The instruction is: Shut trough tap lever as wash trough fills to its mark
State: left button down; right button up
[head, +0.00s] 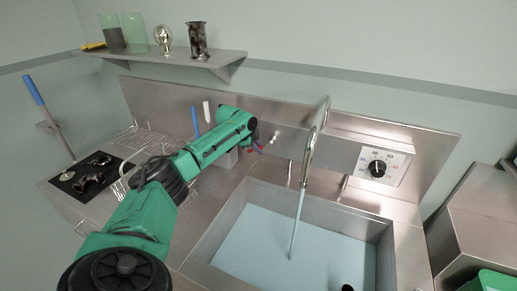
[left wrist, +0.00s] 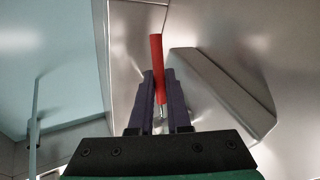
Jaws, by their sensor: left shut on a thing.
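The wash trough (head: 378,226) is a steel basin holding pale blue water (head: 290,245); I cannot make out its mark. A curved steel spout (head: 309,150) stands at its back, and a thin stream (head: 297,225) runs from it into the water. My left gripper (head: 262,143) is at the back panel, left of the spout. In the left wrist view the red tap lever (left wrist: 157,68) stands between the two dark purple fingers of my left gripper (left wrist: 158,100), which are shut on it. In the head view the lever is mostly hidden by the gripper. My right gripper is out of view.
A dial (head: 377,168) is on the panel right of the spout. A wire rack (head: 145,145) and a black mat (head: 90,175) with dark items lie left. A wall shelf (head: 215,60) holds glass and metal vessels.

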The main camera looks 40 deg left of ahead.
pick_arm(q)
jog(key=shift+f, duration=0.1)
jog(key=shift+w+d+f+t+h+b, duration=0.15)
jog(key=shift+f+h+b, duration=0.1)
jog(key=shift+h+b, duration=0.25)
jog(key=shift+s+d+f+t+h+b, duration=0.15)
jog(key=shift+f+h+b, duration=0.15)
jog(key=shift+b, duration=0.35)
jog(key=shift+w+d+f+n+t+h+b, duration=0.15)
jog(key=shift+d+n+t+h+b, duration=0.25)
jog(key=shift+h+b, duration=0.9)
jog(key=shift+w+d+f+n+t+h+b, duration=0.2)
jog(key=shift+d+n+t+h+b, duration=0.2)
jog(key=shift+b, duration=1.8)
jog(key=shift+w+d+f+n+t+h+b, duration=0.15)
jog(key=shift+d+n+t+h+b, duration=0.45)
jog(key=shift+b, duration=1.15)
jog(key=shift+a, duration=0.3)
jog(key=c, duration=1.2)
grip_release()
jog(key=shift+o, duration=0.2)
jog(key=shift+r, duration=0.1)
jog(key=b+v, duration=0.2)
jog(key=v, duration=1.2)
jog(key=shift+a+r+b, duration=0.15)
jog(key=shift+a+b, duration=0.2)
